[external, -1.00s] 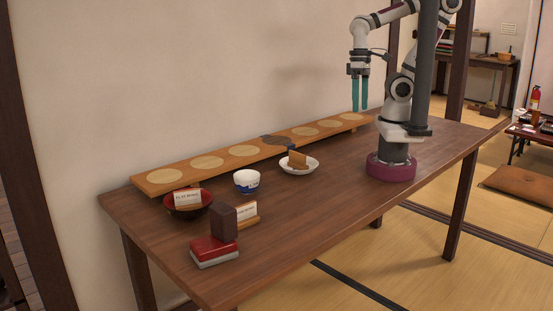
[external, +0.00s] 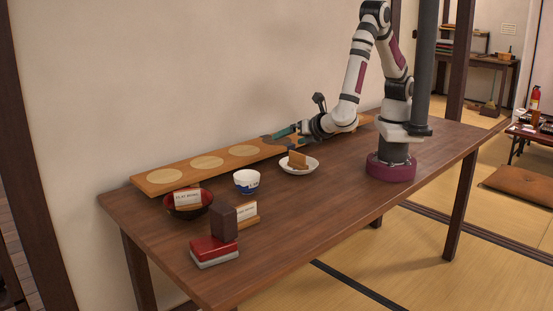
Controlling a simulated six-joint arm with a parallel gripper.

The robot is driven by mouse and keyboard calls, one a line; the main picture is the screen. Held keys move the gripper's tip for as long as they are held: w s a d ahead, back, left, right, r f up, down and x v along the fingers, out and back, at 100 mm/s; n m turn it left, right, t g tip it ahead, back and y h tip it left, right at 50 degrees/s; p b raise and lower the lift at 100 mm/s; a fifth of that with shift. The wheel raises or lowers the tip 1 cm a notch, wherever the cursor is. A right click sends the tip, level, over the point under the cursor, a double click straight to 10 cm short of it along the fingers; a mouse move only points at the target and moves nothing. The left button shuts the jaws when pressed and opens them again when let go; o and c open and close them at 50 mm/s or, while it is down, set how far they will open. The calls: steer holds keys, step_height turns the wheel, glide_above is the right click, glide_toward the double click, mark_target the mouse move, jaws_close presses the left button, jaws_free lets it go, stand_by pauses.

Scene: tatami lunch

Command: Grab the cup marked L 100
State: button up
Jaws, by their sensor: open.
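A small white cup (external: 247,181) with a dark blue band stands upright on the wooden table. Its marking is too small to read. My gripper (external: 284,134) has teal fingers, is open and points left, low over the long raised board (external: 170,181). It is behind and to the right of the cup, apart from it. The gripper and arm hide the board's right part, including most of its dark round spot.
A white plate (external: 310,167) holding a brown card or block (external: 297,159) lies right of the cup. A dark red bowl (external: 203,210) with a card stands left of it. A dark block (external: 224,222), a red box (external: 213,248) and a sign (external: 247,212) are in front.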

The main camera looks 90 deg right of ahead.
mark_target(247, 183)
steer(key=a+f+n+t+y, duration=0.1)
steer(key=a+f+n, duration=0.1)
steer(key=a, duration=0.1)
steer(key=a+f+n+t+y, duration=0.1)
steer(key=a+f+n+t, duration=0.1)
steer(key=a+n, duration=0.1)
steer(key=w+a+f+n+t+y, duration=0.1)
steer(key=a+f+n, duration=0.1)
steer(key=a+n, duration=0.1)
steer(key=shift+w+a+f+t+y, duration=0.1)
steer(key=shift+a+f+t+y, duration=0.2)
steer(key=shift+a, duration=0.3)
steer(key=x, duration=1.5)
steer(key=c, duration=1)
steer(key=shift+c, duration=0.2)
steer(key=shift+r, duration=0.1)
